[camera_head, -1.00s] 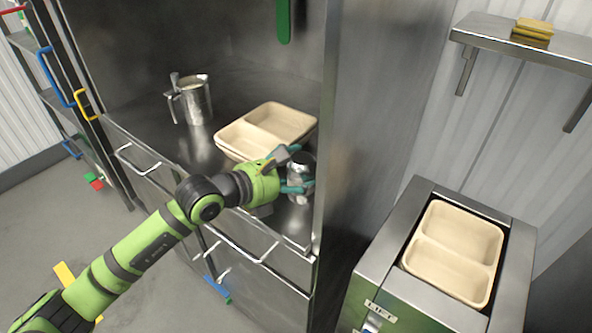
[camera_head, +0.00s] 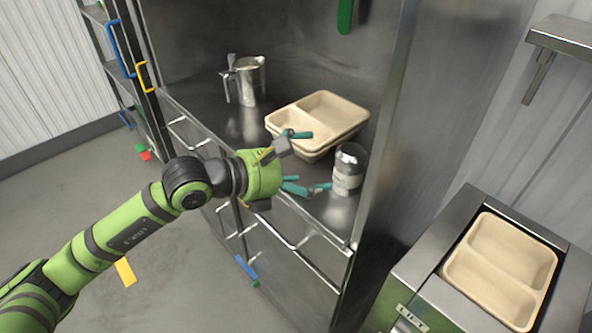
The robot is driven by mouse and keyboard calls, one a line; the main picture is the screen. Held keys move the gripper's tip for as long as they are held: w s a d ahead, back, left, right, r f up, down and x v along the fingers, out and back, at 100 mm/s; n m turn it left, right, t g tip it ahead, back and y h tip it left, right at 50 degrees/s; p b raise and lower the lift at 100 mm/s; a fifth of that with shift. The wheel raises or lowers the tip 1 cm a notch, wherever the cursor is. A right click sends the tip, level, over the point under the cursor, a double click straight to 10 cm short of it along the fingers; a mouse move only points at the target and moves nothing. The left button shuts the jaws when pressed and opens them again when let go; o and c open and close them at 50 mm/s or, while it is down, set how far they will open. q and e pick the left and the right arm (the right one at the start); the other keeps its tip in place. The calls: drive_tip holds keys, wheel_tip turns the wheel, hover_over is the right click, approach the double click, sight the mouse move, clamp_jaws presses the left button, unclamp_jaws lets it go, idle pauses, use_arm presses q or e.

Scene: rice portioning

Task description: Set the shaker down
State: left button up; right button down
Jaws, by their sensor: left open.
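The shaker (camera_head: 348,170) is a metal cylinder with a domed top and a pale label. It stands upright on the steel counter (camera_head: 240,125), near the right wall and in front of the tan trays. My left gripper (camera_head: 312,162) is open and empty, just left of the shaker and apart from it. Its teal-tipped fingers point toward the shaker. My right gripper is not in view.
Stacked tan divided trays (camera_head: 345,105) sit behind the gripper. A metal pitcher (camera_head: 250,80) stands at the back left. Another divided tray (camera_head: 500,268) sits in the lift stand (camera_head: 425,285) at right. A steel side wall (camera_head: 400,120) bounds the counter's right.

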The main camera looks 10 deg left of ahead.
use_arm(q)
drive_tip(key=shift+v, duration=1.3)
drive_tip(key=shift+d, duration=0.1)
